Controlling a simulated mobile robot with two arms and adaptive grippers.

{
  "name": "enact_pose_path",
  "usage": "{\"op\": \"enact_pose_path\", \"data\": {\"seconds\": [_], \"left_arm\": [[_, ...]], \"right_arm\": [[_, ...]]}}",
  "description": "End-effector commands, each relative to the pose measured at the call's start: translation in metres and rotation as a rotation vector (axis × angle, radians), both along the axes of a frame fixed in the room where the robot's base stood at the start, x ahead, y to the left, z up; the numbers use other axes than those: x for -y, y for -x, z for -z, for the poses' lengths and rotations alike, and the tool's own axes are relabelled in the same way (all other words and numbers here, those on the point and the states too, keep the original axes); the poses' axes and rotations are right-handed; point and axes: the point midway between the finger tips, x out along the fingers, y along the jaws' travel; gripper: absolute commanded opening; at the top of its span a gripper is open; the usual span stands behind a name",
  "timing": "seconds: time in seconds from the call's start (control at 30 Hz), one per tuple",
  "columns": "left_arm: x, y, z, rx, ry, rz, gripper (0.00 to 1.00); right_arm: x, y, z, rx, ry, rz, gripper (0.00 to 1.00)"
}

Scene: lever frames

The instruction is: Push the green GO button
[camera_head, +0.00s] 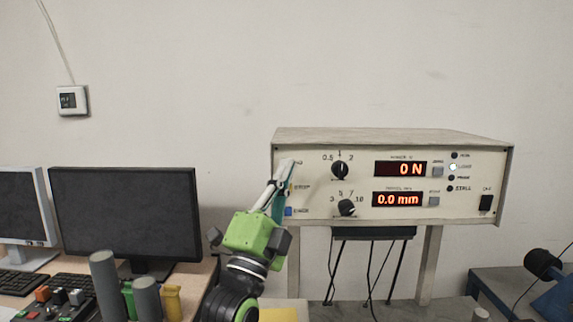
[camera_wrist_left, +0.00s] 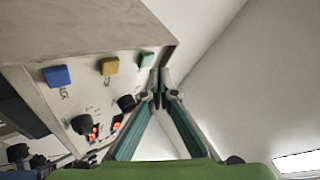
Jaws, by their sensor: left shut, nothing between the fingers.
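The control box (camera_head: 455,143) with a cream front panel stands on legs at the right of the head view. In the left wrist view its panel carries a green button (camera_wrist_left: 146,60), a yellow button (camera_wrist_left: 109,66) and a blue button (camera_wrist_left: 57,76) in a row. The blue button (camera_head: 288,211) also shows in the head view; the green one is hidden there behind my gripper. My left gripper (camera_head: 292,164) is shut and empty at the panel's left edge. In the wrist view its fingertips (camera_wrist_left: 160,74) are close beside the green button; I cannot tell whether they touch it.
The panel has two black knobs (camera_head: 340,170), red displays reading 0 N and 0.0 mm (camera_head: 399,199), and a lit white lamp (camera_head: 453,167). A dark monitor (camera_head: 125,212) and a keyboard (camera_head: 22,282) stand on the desk at left.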

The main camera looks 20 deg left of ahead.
Motion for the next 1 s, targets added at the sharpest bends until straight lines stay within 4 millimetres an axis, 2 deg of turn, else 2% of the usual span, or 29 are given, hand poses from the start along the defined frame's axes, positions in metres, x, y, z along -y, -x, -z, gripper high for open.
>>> {"op": "enact_pose_path", "data": {"seconds": [0.53, 1.0], "left_arm": [[-0.0001, -0.0002, 0.0000, 0.000, 0.000, 0.000, 0.00], [-0.0024, -0.0080, -0.0003, 0.000, 0.000, 0.000, 0.00]], "right_arm": [[-0.0001, 0.0002, 0.0000, 0.000, 0.000, 0.000, 0.42], [-0.0001, 0.0002, -0.0014, 0.000, 0.000, 0.000, 0.42]]}}
